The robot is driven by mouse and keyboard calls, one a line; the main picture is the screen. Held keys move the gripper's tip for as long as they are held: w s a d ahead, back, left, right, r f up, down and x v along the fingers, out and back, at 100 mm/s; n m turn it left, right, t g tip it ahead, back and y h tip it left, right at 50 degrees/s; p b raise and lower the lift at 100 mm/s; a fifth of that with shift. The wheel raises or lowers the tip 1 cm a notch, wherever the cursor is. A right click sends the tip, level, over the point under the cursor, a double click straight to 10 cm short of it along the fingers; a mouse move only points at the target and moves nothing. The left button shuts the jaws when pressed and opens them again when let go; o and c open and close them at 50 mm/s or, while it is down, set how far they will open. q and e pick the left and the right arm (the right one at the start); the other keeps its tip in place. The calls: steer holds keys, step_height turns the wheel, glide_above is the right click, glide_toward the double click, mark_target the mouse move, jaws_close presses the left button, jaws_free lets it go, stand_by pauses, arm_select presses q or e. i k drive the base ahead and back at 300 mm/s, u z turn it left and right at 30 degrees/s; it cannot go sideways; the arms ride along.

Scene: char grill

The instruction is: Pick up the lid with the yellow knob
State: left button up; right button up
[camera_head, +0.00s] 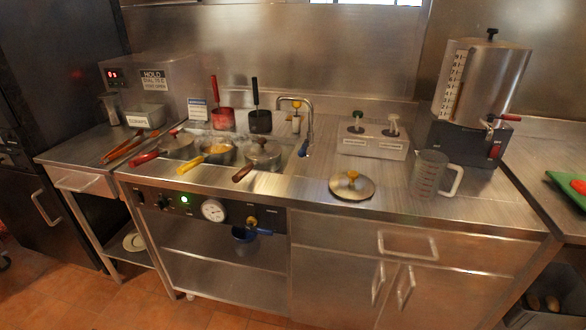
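The lid with the yellow knob (359,187) lies flat on the steel counter, right of the pans and near the counter's front edge. It is round and metallic, with a small yellow-orange knob on top. Nothing touches it. Neither of my grippers shows in the head view.
A clear measuring jug (428,175) stands right of the lid. A metal box with two knobs (373,140) and a large dispenser (484,85) stand behind. Counter around the lid is clear.

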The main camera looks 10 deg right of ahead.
mark_target(352, 184)
steer(key=u, duration=1.7)
steer(key=i, duration=2.3)
steer(key=z, duration=2.9)
